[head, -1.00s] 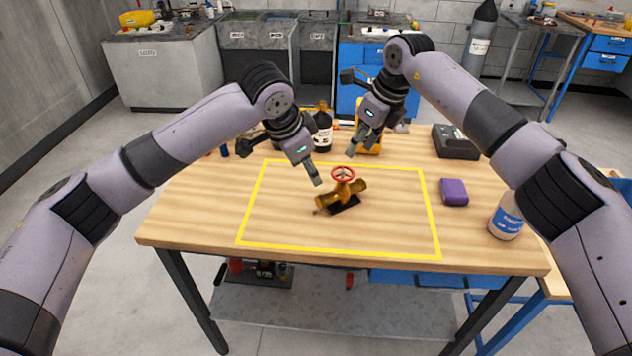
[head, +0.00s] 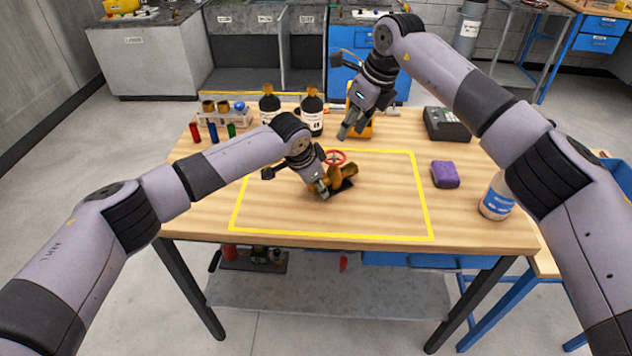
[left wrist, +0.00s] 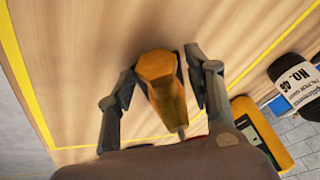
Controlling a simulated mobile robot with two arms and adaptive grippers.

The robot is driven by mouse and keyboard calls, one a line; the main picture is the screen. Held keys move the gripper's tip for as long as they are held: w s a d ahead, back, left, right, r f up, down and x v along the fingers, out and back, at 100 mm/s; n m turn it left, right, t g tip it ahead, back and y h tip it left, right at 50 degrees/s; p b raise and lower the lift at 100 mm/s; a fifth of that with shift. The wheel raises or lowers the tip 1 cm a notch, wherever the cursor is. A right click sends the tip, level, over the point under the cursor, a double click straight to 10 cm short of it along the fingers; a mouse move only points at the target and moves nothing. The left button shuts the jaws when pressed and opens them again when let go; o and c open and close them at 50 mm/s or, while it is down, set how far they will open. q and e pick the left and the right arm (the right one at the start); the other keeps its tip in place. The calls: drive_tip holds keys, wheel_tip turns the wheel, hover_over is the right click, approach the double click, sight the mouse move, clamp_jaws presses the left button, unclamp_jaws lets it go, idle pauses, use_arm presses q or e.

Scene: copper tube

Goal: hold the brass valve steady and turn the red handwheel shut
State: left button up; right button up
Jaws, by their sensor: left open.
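The brass valve (head: 344,179) lies on the wooden table inside the yellow outline, with the red handwheel (head: 336,157) on top. My left gripper (head: 321,189) is low over the valve's left end. In the left wrist view the brass body (left wrist: 162,85) runs between the two spread fingers of my left gripper (left wrist: 160,68), with a gap visible beside them. The handwheel is almost wholly hidden there. My right gripper (head: 346,132) hangs above the table, behind the handwheel and apart from it. I cannot tell whether its fingers are apart.
Dark bottles (head: 312,112) and a yellow object (head: 362,124) stand behind the valve. A purple block (head: 445,174), a white bottle (head: 497,197) and a dark device (head: 447,124) are on the right.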

use_arm(q)
drive_tip(key=shift+c, duration=0.4)
clamp_jaws()
idle(0.4)
